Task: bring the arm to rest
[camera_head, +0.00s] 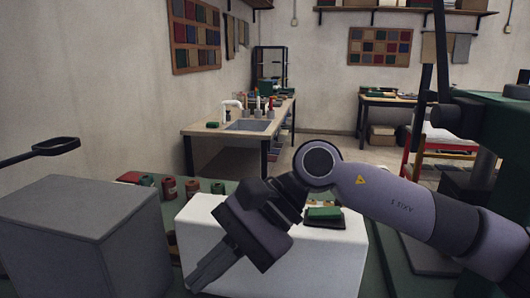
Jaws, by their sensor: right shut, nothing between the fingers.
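My right arm comes in from the right and bends at its elbow, with the wrist hanging down to the left. My right gripper (194,284) is shut and empty. It points down and left, in front of the left side of a white block (335,262). I cannot tell whether the fingertips touch anything. My left gripper is not in view.
A grey box (85,235) stands at left, near the gripper. Several spools (170,187) stand behind it on the green bench. A green piece (323,213) lies on the white block. A sink table (205,130) stands farther back.

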